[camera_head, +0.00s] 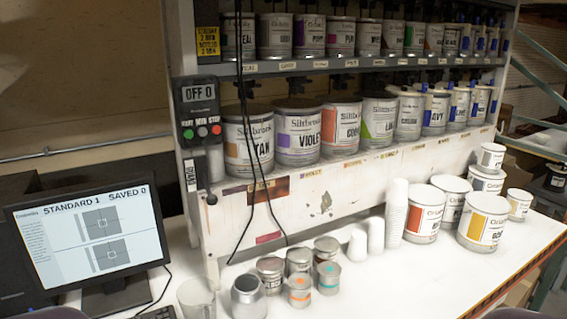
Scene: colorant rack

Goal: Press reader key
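No part labelled as a reader key can be made out. A monitor (85,236) at the left reads "STANDARD 1 SAVED 0" and shows two grey squares with small white outlines. Neither of my grippers is in view.
The rack (300,190) holds two rows of labelled paint cans. Small tins (298,290), a clear beaker (197,297) and stacked white cups (397,212) stand on the white counter (400,280). Larger cans (483,222) stand at right. Black cables hang before the rack. The front-right counter is clear.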

